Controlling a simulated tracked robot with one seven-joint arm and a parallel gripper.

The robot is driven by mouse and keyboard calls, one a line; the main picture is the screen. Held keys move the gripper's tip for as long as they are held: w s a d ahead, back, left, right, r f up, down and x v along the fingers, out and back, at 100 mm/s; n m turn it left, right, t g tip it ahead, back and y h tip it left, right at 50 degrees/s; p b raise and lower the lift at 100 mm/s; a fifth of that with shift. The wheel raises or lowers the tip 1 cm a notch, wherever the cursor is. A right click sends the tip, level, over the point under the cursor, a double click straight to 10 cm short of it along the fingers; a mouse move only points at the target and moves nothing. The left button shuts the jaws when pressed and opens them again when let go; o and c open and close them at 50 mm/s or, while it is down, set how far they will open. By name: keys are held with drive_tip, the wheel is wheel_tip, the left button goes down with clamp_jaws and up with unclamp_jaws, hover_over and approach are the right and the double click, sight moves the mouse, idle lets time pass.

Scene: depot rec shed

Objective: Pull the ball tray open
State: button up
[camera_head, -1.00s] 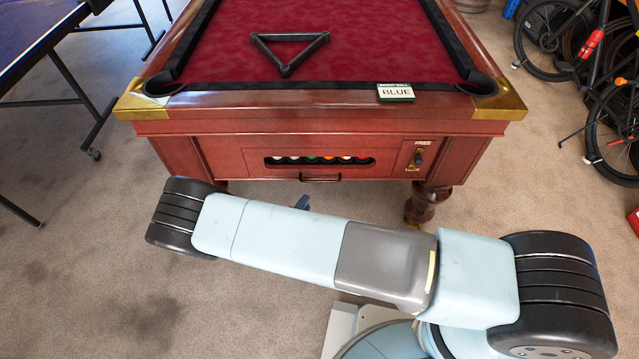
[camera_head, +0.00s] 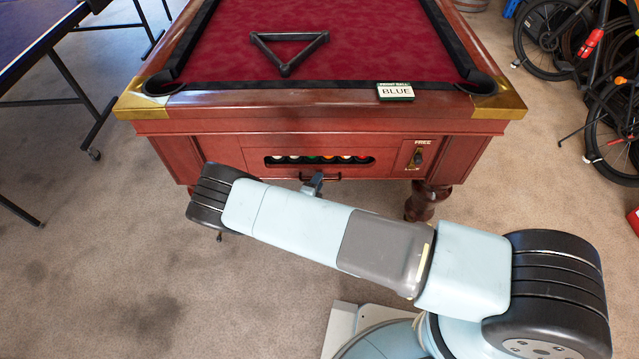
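The pool table's ball tray (camera_head: 285,176) is in the front panel, below the cloth, and looks closed, flush with the panel. A dark slot above its handle shows several coloured balls (camera_head: 327,159). The dark bar handle (camera_head: 333,178) is at the tray's lower middle. A small blue-grey part at the end of my arm, seemingly my gripper (camera_head: 316,183), pokes up behind my forearm. It overlaps the handle in the picture; I cannot tell whether it touches it. My forearm hides the rest, so its fingers do not show.
A coin mechanism marked FREE (camera_head: 417,157) is on the panel's right. A sign reading BLUE (camera_head: 396,92) and a black triangle rack (camera_head: 288,55) lie on the table. Bicycles (camera_head: 590,80) stand at right, a blue table (camera_head: 35,40) at left. The carpet in front is open.

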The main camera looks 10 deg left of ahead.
drive_tip(key=shift+c, duration=0.4)
clamp_jaws()
